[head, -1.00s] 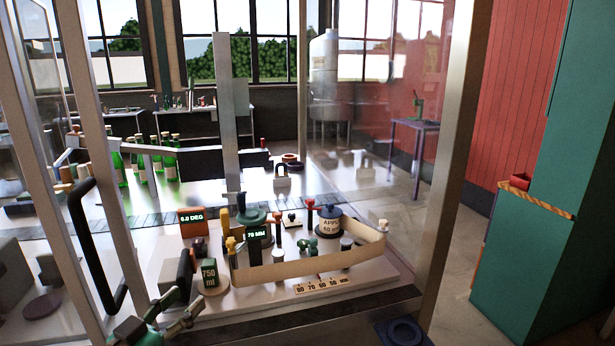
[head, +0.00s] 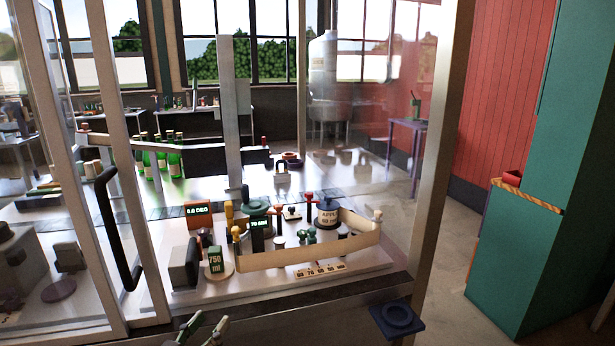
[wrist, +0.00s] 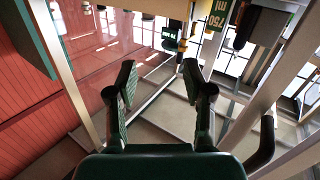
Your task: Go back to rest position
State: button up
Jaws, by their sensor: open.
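My gripper (head: 203,329) is at the bottom edge of the head view, in front of the machine's front edge and below the control panel. In the wrist view my gripper (wrist: 155,92) shows two green fingers spread well apart with nothing between them. The 750 ml block (head: 215,262) stands on the panel above and beyond my gripper, apart from it. It also shows upside down at the top of the wrist view (wrist: 217,14). Most of my arm is out of the head view.
A black door handle (head: 112,228) on the metal frame is left of my gripper. A curved cream guard (head: 300,257) borders the panel. A green cabinet (head: 530,190) stands at right, with open floor before it.

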jog(key=d+f+n+y, duration=0.25)
jog(key=d+f, duration=0.45)
jog(key=f, duration=0.4)
jog(key=s+d+f+n+g+y, duration=0.3)
jog(key=s+d+f+n+y, duration=0.1)
jog(key=s+d+f, duration=1.2)
jog(key=s+d, duration=1)
jog(key=s, duration=0.4)
jog(key=s+d+r+m, duration=0.2)
jog(key=s+r, duration=0.3)
jog(key=s, duration=0.2)
jog(key=s+d+r+m+t+h, duration=0.1)
jog(key=s+d+r+m, duration=0.1)
jog(key=s+r, duration=0.4)
jog(key=shift+s+d+r, duration=0.15)
jog(key=shift+s+d, duration=0.25)
jog(key=shift+s, duration=0.45)
